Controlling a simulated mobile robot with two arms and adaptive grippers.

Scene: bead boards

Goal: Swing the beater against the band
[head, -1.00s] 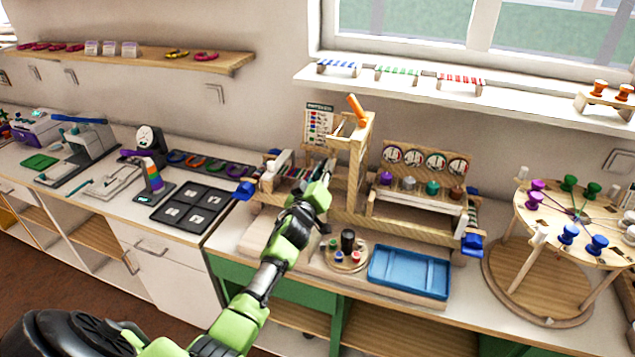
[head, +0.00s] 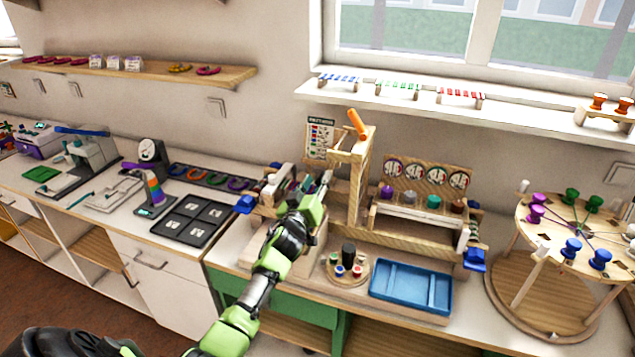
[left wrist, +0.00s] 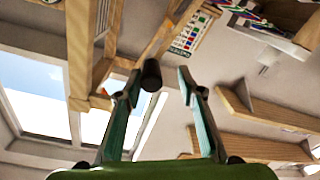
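The wooden band loom stands on the bench, with a tall post (head: 360,185) and an orange handle (head: 357,124) at its top. Coloured threads (head: 292,187) show at its left part, partly behind my left gripper (head: 326,181). In the left wrist view, a dark cylindrical grip (left wrist: 151,75) at the end of a wooden bar, probably the beater, shows between the fingers of my left gripper (left wrist: 156,80). The fingers are spread, with a visible gap to the right of the grip. I cannot tell whether the left finger touches it. My right gripper is not in view.
A blue tray (head: 411,289) and a round board (head: 346,270) with spools lie in front of the loom. A round peg stand (head: 545,285) is at the right. Dark square panels (head: 193,218) lie at the left. A windowsill shelf (head: 410,103) runs behind.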

